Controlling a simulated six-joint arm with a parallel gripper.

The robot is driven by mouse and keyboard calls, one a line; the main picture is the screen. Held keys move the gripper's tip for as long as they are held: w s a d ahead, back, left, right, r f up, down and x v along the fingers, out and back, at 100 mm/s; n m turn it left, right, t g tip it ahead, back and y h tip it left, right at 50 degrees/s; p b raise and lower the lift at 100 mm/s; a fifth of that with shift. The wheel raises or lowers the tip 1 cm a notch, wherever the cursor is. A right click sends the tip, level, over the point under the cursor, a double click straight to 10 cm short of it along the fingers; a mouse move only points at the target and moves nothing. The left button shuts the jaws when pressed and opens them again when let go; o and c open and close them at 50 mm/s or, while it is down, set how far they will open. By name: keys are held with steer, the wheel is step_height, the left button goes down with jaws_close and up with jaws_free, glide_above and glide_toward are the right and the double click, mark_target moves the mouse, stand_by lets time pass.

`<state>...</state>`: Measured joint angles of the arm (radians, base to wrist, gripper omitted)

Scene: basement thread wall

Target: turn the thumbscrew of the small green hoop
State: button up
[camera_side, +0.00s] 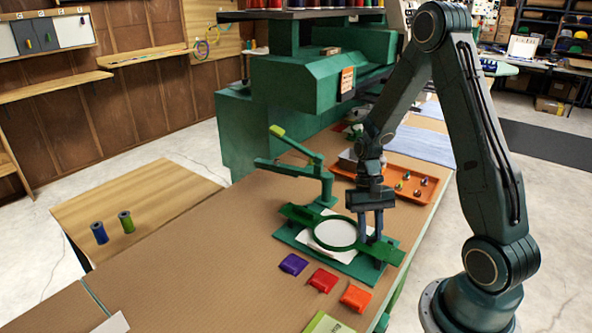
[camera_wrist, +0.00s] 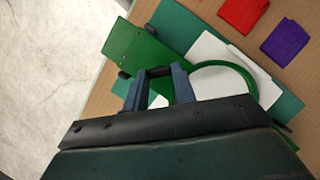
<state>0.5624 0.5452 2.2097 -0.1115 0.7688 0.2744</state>
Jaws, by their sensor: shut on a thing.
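The small green hoop (camera_side: 336,249) lies flat around white cloth on a green frame, and its rim also shows in the wrist view (camera_wrist: 246,76). My gripper (camera_side: 370,236) points down at the hoop's right edge in the side view. In the wrist view, the two blue-grey fingers of my gripper (camera_wrist: 160,74) are shut on a small dark piece beside the hoop, which looks like the thumbscrew (camera_wrist: 159,71). The fingers hide most of it, and its turn angle cannot be told.
Purple (camera_side: 293,264), red (camera_side: 323,280) and orange (camera_side: 356,297) packets lie in front of the frame. A green lever arm (camera_side: 290,170) stands behind it. An orange tray (camera_side: 428,187) lies behind my gripper. The table's left front is mostly clear.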

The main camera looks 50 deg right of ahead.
steer(key=shift+m, duration=0.4)
steer(key=m, duration=0.2)
steer(key=m+t+y, duration=0.1)
steer(key=m, duration=0.1)
steer(key=shift+s+d+t, duration=0.1)
steer(key=shift+s+t, duration=0.1)
steer(key=shift+t, duration=0.1)
steer(key=m+t, duration=0.1)
steer(key=m, duration=0.3)
steer(key=shift+s+t, duration=0.15)
steer(key=shift+t, duration=0.25)
steer(key=shift+m, duration=0.4)
steer(key=o, duration=1)
steer(key=v, duration=1.3)
steer(key=shift+d+r, duration=0.3)
steer(key=shift+r, duration=0.05)
